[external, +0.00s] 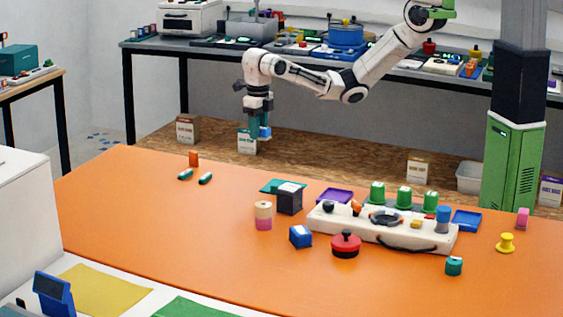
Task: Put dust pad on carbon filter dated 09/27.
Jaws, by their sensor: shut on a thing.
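My gripper (260,134) points down behind the far edge of the orange table, shut on a small blue thing (266,132), which may be the dust pad. A white box with a teal label (247,146) stands on the wooden surface just below and left of the gripper. I cannot tell whether the blue thing touches it. Similar boxes stand there: one with a brownish label (188,131) at left, one with an ochre label (417,172) at right, and one with a purple label (549,191) at far right. Their printed dates are too small to read.
The orange table (130,220) carries a white device (340,222), a black block (289,200), a red round knob-like thing (346,243) and small parts. A white bin (470,177) stands between boxes. A loaded workbench (200,50) runs behind. Wooden floor between the middle boxes is clear.

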